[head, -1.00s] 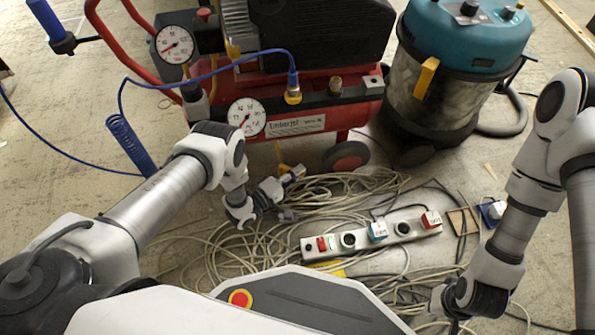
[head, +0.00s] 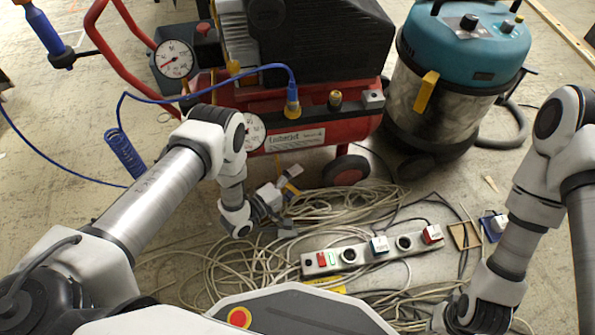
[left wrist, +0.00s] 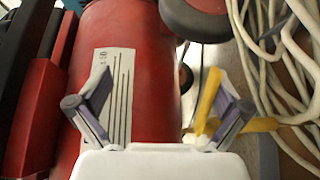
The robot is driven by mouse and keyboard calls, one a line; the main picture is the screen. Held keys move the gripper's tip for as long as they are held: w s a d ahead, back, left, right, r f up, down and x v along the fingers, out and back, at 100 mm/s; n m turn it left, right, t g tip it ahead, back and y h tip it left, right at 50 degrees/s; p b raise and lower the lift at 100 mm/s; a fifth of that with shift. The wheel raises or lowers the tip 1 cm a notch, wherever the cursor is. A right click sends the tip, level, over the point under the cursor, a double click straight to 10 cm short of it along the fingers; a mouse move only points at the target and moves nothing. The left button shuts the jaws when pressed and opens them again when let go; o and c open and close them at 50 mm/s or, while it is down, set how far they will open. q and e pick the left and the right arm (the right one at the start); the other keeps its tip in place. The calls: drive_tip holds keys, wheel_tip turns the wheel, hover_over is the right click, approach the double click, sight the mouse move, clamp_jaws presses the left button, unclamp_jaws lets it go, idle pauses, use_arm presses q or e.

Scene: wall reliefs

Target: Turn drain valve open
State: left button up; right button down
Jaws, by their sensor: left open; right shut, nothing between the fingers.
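The red compressor tank (head: 312,143) stands at the back centre; it fills much of the left wrist view (left wrist: 150,50), with a white label on it. A yellow lever (left wrist: 208,98), which looks like the drain valve's handle, is beside the right-hand finger in that view, on the inner side. A second yellow part (left wrist: 255,125) reaches out past that finger. In the head view a little yellow (head: 293,188) shows by the fingertips. My left gripper (left wrist: 163,92) is open below the tank; contact with the lever cannot be told.
Loose pale cables (head: 350,200) cover the floor under and right of my left gripper. A power strip (head: 372,252) lies in front of them. A black tank wheel (head: 346,170) is close behind the gripper. A blue-topped vacuum (head: 450,90) stands at back right.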

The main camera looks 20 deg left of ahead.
use_arm(q)
drive_tip(key=r, duration=0.5)
drive_tip(key=shift+w+r, duration=0.1)
drive_tip(key=shift+w, duration=0.3)
drive_tip(key=shift+g+y, duration=0.4)
drive_tip(key=shift+g, duration=0.4)
drive_tip(key=f, duration=0.2)
drive_tip(key=s+f, duration=0.1)
drive_tip(key=f, duration=0.1)
drive_tip(key=shift+s, duration=0.1)
drive_tip(key=shift+s+a+r+p, duration=0.1)
drive_tip(key=shift+s+a+p, duration=0.25)
drive_tip(key=shift+a, duration=0.4)
drive_tip(key=shift+s+a+f+p, duration=0.1)
drive_tip(key=shift+s+a+p, duration=0.1)
drive_tip(key=shift+s+a, duration=0.45)
drive_tip(key=shift+s+a+r+p, duration=0.1)
drive_tip(key=shift+s+a+p, duration=0.2)
drive_tip(key=shift+a, duration=0.6)
drive_tip(key=shift+s+a+r, duration=0.3)
drive_tip(key=shift+s+a, duration=0.15)
drive_tip(key=shift+a, duration=0.25)
drive_tip(key=c, duration=0.8)
drive_tip(key=shift+s+a+f, duration=0.2)
drive_tip(key=shift+s+a, duration=0.2)
drive_tip(key=shift+a, duration=0.1)
drive_tip(key=shift+s+a+f, duration=0.2)
drive_tip(key=shift+s+a, duration=0.15)
drive_tip(key=shift+a, duration=0.1)
